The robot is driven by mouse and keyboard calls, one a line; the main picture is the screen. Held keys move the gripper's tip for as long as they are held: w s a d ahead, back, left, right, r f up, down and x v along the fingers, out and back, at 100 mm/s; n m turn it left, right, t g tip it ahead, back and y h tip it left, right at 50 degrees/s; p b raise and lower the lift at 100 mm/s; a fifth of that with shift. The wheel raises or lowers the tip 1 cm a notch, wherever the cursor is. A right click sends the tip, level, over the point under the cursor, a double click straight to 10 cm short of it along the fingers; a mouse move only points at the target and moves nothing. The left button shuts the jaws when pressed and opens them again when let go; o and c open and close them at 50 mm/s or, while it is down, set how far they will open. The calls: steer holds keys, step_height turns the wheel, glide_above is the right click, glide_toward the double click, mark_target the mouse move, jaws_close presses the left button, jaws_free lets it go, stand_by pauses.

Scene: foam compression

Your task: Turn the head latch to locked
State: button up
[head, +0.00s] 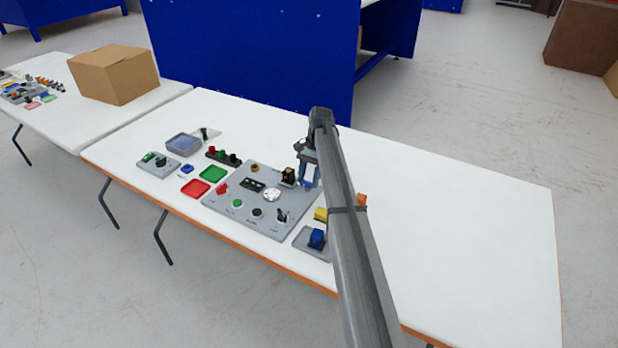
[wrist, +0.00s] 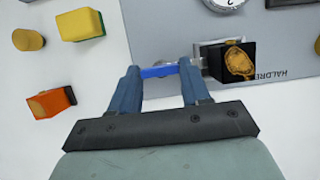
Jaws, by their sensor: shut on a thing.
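My gripper (head: 309,174) reaches down at the right edge of the grey panel (head: 225,207). In the wrist view, its two fingers (wrist: 157,72) stand apart with a bright blue bar (wrist: 160,71), apparently the head latch's handle, between their tips. The bar points toward a small metal piece beside a black block (wrist: 232,62) with a tan, foam-like top. This block also shows in the head view (head: 288,176), just left of my gripper. The finger tips partly hide the bar's ends. I cannot read any lock marking.
A round white dial (head: 271,195), several knobs and a red switch (head: 222,188) are on the panel. A yellow block (wrist: 81,25), an orange block (wrist: 52,102) and a yellow cylinder (wrist: 28,40) lie nearby. The white table (head: 460,230) is clear at right.

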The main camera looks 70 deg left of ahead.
stand_by(0.4)
steer(key=o, duration=1.1)
steer(key=shift+c, duration=0.2)
steer(key=v, duration=1.3)
steer(key=shift+r, duration=0.35)
steer(key=shift+w+a, duration=0.15)
